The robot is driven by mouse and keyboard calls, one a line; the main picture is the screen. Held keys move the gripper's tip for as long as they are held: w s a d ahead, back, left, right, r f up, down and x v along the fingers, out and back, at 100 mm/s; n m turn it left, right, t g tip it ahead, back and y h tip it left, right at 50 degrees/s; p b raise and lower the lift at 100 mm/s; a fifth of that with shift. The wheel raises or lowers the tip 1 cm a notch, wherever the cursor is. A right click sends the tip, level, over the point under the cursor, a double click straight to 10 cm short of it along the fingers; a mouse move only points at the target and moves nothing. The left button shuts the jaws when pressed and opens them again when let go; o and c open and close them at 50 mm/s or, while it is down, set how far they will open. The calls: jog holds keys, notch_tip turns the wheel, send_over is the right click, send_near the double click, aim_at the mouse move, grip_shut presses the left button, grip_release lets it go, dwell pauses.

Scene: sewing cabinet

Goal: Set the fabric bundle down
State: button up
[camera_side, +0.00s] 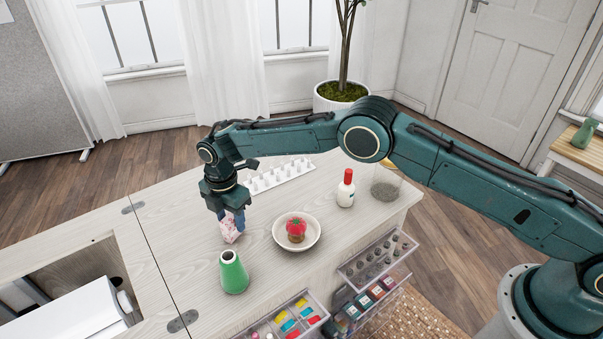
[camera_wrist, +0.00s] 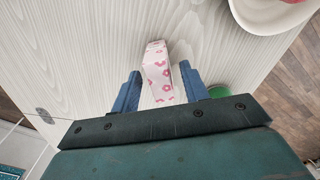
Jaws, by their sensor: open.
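The fabric bundle (camera_side: 230,231), white with a pink pattern, is at the left part of the wooden cabinet top (camera_side: 195,235). In the wrist view the bundle (camera_wrist: 157,72) lies between the two blue fingers, with a gap showing on each side. My gripper (camera_side: 232,222) points down over the bundle; its fingers also show in the wrist view (camera_wrist: 159,85). It is open. The bundle appears to rest on the cabinet top; its underside is hidden.
A green thread cone (camera_side: 233,272) stands just in front of the bundle. To the right are a white bowl (camera_side: 281,241) with a red pincushion (camera_side: 296,229), a white bottle with red cap (camera_side: 346,190) and a glass jar (camera_side: 386,184). A white spool rack (camera_side: 279,177) lies behind.

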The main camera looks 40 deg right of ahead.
aim_at(231, 216)
notch_tip(231, 216, up, 10)
dwell(0.5)
jog(key=shift+r, duration=0.15)
dwell(0.3)
jog(key=s+d+r+m+t, duration=0.1)
jog(key=s+d+r+m, duration=0.45)
jog(key=d+r, duration=0.5)
jog(key=s+d+r+m+t, duration=0.2)
jog(key=s+d+r+m, duration=0.45)
jog(key=r, duration=0.65)
jog(key=s+d+r+m+t, duration=0.1)
jog(key=s+d+r+m, duration=0.1)
jog(key=s+d, duration=0.35)
jog(key=s+d+r+m, duration=0.1)
jog(key=s+d+m, duration=0.15)
jog(key=s, duration=0.65)
jog(key=s+d+f+m, duration=0.2)
jog(key=s+m, duration=0.1)
jog(key=s, duration=0.3)
jog(key=s+d+f+m+t, duration=0.1)
jog(key=s+d+f+m, duration=0.1)
jog(key=s, duration=0.5)
jog(key=shift+d+f+m+t, duration=0.3)
jog(key=shift+f+m, duration=0.15)
jog(key=shift+f, duration=0.2)
